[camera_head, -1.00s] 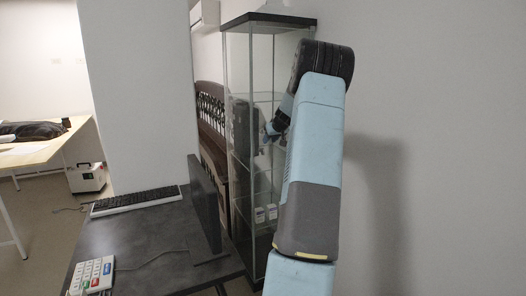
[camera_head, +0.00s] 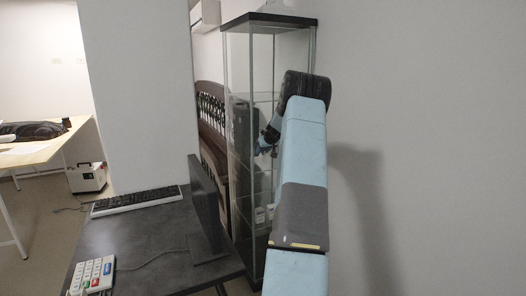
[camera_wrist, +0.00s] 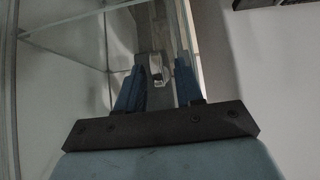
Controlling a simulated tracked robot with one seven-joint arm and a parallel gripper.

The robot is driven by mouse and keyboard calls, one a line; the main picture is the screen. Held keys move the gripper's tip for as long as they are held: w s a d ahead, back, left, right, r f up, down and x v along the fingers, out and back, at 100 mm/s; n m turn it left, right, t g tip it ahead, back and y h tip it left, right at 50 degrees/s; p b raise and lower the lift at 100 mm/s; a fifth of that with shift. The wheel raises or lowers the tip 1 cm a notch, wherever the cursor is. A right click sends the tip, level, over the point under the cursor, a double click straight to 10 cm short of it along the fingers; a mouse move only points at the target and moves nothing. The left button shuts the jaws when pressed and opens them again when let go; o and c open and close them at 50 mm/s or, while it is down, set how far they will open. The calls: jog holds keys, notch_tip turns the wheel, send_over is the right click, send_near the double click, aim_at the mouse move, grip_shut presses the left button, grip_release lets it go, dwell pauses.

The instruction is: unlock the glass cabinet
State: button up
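The glass cabinet (camera_head: 268,20) is tall, with a dark top, clear panes and thin metal edges. It stands against the wall and its door looks shut. My gripper (camera_head: 264,142) is at mid-height in front of the cabinet, partly hidden by my arm. In the wrist view my gripper (camera_wrist: 158,68) has two blue fingers held apart, with a gap between them. A small pale metallic piece (camera_wrist: 156,68), perhaps the lock or a key in it, shows between the fingertips along the cabinet's edge. I cannot tell whether the fingers touch it.
A dark desk (camera_head: 150,235) at the lower left carries a monitor (camera_head: 205,208), a keyboard (camera_head: 136,200) and a keypad (camera_head: 92,275). A wooden bench (camera_head: 212,115) stands behind the cabinet. Small boxes sit on a low cabinet shelf. A bare wall (camera_head: 430,150) is close on the right.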

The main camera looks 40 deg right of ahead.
grip_shut()
jog(key=shift+d+y, duration=0.1)
jog(key=shift+y, duration=0.2)
jog(key=shift+s+d+f+m+t+y, duration=0.1)
jog(key=shift+d+f+m+t+y, duration=0.2)
jog(key=shift+m+t+y, duration=1.05)
jog(key=shift+s+d+f+m+t+y, duration=0.1)
jog(key=shift+d+f+m+t+y, duration=0.15)
jog(key=shift+m+t+y, duration=1.15)
jog(key=shift+s+d+f+m+t+y, duration=0.1)
jog(key=shift+d+f+m+t+y, duration=0.3)
jog(key=shift+m+y, duration=1.75)
jog(key=shift+a+n+y, duration=0.15)
jog(key=shift+n+y, duration=0.25)
jog(key=shift+y, duration=0.1)
